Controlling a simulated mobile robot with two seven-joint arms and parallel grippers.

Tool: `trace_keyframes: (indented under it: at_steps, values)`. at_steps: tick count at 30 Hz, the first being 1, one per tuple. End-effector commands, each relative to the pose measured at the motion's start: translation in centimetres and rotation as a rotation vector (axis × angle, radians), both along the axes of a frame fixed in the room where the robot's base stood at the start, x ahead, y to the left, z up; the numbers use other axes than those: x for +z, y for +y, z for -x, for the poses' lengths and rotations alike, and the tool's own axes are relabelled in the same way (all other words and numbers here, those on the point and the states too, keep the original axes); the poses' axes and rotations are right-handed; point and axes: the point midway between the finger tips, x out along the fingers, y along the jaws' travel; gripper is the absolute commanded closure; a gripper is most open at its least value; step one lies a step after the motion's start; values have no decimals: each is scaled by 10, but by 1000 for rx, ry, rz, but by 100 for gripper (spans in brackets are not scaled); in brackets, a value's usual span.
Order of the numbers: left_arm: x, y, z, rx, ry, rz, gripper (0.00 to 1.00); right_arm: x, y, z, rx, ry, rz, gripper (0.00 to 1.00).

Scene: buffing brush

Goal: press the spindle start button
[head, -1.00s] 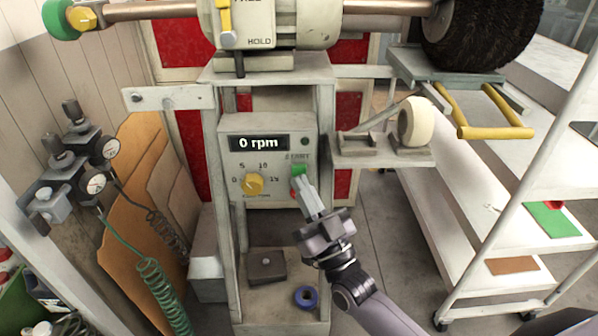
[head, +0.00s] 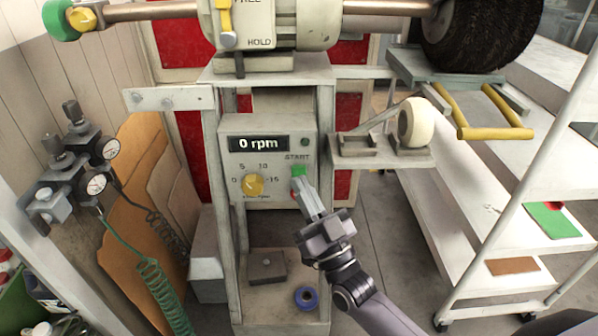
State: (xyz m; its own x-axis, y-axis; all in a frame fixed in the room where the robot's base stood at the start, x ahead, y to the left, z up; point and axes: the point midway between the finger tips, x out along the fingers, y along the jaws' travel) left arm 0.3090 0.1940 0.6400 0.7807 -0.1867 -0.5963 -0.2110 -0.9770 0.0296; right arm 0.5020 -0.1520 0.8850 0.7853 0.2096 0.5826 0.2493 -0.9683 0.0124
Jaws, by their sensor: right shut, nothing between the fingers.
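The control box (head: 268,140) is mounted on the machine's pedestal. Its display (head: 258,143) reads "0 rpm". The green start button (head: 298,171) sits under the START label on the right of the panel. A yellow knob (head: 253,185) is at its lower left. My right gripper (head: 302,187) is shut and empty, with its fingertips just below the green button. I cannot tell whether they touch the panel. A bit of red shows beside the fingertips, mostly hidden by them. My left gripper is not in view.
A yellow lever (head: 225,20) on the machine head stands above, near HOLD. A black brush wheel (head: 480,35) is at the upper right. A white shelf (head: 380,158) juts out right of the box. A white cart (head: 470,235) stands at the right, gauges (head: 96,184) at the left.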

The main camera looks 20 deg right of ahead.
Motion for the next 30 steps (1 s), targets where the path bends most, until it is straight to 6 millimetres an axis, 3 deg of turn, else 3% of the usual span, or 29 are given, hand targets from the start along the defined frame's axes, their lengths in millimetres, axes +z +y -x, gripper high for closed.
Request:
trace_keyframes:
  at_steps: [30]
  values:
    - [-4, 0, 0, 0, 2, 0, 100, 0, -2, -9, 0, 0, 0, 100]
